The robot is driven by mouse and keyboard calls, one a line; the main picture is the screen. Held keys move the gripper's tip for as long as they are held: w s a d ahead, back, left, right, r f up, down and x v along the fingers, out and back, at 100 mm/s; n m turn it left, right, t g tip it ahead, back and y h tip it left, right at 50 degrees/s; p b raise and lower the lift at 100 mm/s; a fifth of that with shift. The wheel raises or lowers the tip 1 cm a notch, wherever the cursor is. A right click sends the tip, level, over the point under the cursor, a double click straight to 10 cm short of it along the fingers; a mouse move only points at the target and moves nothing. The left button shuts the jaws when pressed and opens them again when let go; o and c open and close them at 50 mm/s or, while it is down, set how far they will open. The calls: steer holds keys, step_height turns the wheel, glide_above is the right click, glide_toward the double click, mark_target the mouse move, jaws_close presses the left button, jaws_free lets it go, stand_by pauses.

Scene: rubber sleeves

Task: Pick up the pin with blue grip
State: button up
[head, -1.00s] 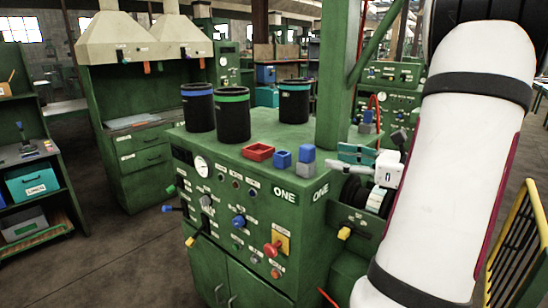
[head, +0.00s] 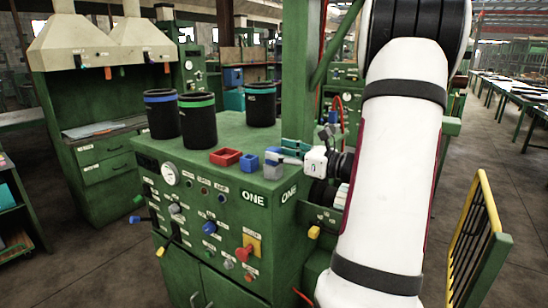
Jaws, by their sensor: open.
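I cannot tell for certain which item is the pin with blue grip. A blue block-like piece (head: 249,163) stands on top of the green machine. Just right of it is a grey-topped piece with blue below (head: 271,164). The front panel carries a blue knob (head: 209,227) and a blue-ended lever (head: 136,220). My gripper (head: 281,152) is open and empty, reaching in from the right above the machine's right edge. Its fingers point left, and their tips look close to the grey-topped piece. Whether they touch it cannot be told.
A red open bin (head: 226,158) sits left of the blue piece. Black cylinders with blue, green and teal bands (head: 198,122) stand further back on the machine top (head: 226,130). A green post (head: 299,75) rises behind my gripper. A yellow railing (head: 470,230) stands at right.

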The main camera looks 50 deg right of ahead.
mark_target(273, 149)
steer(key=shift+w+a, duration=0.1)
steer(key=shift+w, duration=1.3)
steer(key=shift+c, duration=0.5)
steer(key=c, duration=1.2)
steer(key=shift+o, duration=0.2)
step_height(273, 149, up, 10)
